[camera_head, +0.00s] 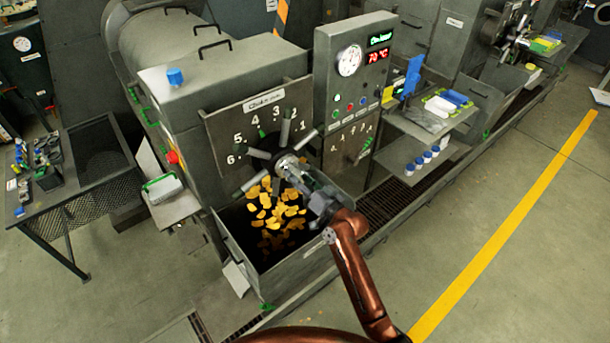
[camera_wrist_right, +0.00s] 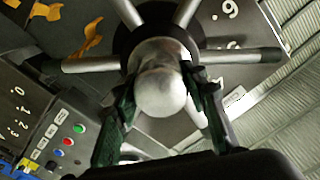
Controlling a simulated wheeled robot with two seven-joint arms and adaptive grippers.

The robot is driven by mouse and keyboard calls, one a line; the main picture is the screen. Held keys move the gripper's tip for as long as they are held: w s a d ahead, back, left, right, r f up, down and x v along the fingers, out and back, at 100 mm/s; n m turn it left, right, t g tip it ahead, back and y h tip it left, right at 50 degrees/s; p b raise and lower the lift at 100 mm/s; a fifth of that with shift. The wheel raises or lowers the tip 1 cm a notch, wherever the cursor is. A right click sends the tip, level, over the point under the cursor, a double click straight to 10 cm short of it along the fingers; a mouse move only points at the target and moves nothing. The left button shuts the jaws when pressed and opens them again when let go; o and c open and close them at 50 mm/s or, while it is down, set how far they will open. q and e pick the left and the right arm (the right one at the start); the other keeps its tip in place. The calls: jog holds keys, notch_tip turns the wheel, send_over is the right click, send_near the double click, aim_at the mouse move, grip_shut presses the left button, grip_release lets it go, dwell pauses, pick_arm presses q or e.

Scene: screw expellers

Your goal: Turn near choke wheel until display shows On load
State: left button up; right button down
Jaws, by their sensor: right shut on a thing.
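The near choke wheel (camera_head: 284,156) is a hub with several spokes, in front of a plate marked with numbers (camera_head: 257,125) on the near press. In the right wrist view its rounded metal hub end (camera_wrist_right: 160,90) sits between my two dark fingers. My right gripper (camera_head: 297,170) is shut on this hub end, with spokes fanning out around it; it also shows in the right wrist view (camera_wrist_right: 162,105). The display (camera_head: 380,38) on the grey control box has small green text that looks like "On load". My left gripper is not in view.
An open bin (camera_head: 293,268) with yellow pieces lies below the wheel. A red temperature readout (camera_head: 378,55) shows about 70 °C beside a round gauge (camera_head: 349,60). A side shelf (camera_head: 425,125) with blue-capped jars stands right. The floor at the right is clear.

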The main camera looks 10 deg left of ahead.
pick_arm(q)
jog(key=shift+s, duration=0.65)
pick_arm(e)
jog(key=shift+r, duration=0.1)
jog(key=c, duration=1.6)
grip_release()
jog(key=o, duration=0.4)
jog(key=shift+a, duration=0.1)
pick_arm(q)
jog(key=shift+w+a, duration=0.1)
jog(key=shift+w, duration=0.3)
